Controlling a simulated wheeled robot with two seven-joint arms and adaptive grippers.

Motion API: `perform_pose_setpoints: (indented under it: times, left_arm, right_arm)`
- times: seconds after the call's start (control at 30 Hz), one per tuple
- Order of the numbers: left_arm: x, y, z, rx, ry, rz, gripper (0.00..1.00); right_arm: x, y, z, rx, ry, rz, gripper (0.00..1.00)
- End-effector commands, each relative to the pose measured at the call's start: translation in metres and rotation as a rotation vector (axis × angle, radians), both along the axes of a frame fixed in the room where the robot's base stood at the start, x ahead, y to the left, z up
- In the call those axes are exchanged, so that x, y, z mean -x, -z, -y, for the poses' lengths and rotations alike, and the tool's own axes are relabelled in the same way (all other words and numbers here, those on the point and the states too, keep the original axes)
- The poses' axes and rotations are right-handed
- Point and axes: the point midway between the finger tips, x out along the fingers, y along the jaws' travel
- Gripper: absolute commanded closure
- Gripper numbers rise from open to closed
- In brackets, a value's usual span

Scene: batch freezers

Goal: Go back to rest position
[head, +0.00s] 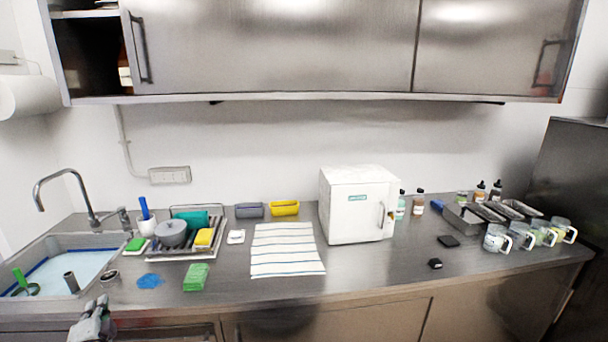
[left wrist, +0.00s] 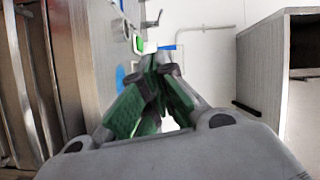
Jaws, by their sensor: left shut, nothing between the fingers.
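My left gripper (head: 97,308) shows at the lower left of the head view, in front of the counter's front edge by the sink. In the left wrist view its two fingers (left wrist: 158,62) meet at the tips. It is shut with nothing between the fingers and touches nothing that I can see. My right gripper is not in view.
A steel counter (head: 365,270) holds a sink (head: 75,268), a dish rack (head: 190,248), a striped towel (head: 285,250), a white box freezer (head: 352,205), steel trays (head: 465,222) and several glass mugs (head: 495,238). A wall cabinet (head: 270,45) hangs above, its left end open.

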Motion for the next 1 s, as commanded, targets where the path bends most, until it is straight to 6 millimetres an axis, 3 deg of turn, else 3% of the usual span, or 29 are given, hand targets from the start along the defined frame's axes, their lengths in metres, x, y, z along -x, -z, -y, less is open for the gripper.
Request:
perform_pose_setpoints:
  times: [0.47, 0.77, 0.87, 1.0]
  left_arm:
    - [-0.006, 0.000, 0.009, 0.119, 0.046, 0.086, 1.00]
    - [-0.009, 0.053, 0.003, 0.266, 0.057, 0.075, 1.00]
    - [-0.008, 0.077, 0.002, 0.316, 0.055, 0.060, 1.00]
    - [-0.004, 0.123, 0.001, 0.403, 0.047, 0.026, 1.00]
  right_arm:
    - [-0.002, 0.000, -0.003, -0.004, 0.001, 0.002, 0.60]
    - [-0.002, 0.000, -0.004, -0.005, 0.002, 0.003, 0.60]
    - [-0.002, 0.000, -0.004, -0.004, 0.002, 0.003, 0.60]
    - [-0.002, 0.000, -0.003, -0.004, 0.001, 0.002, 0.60]
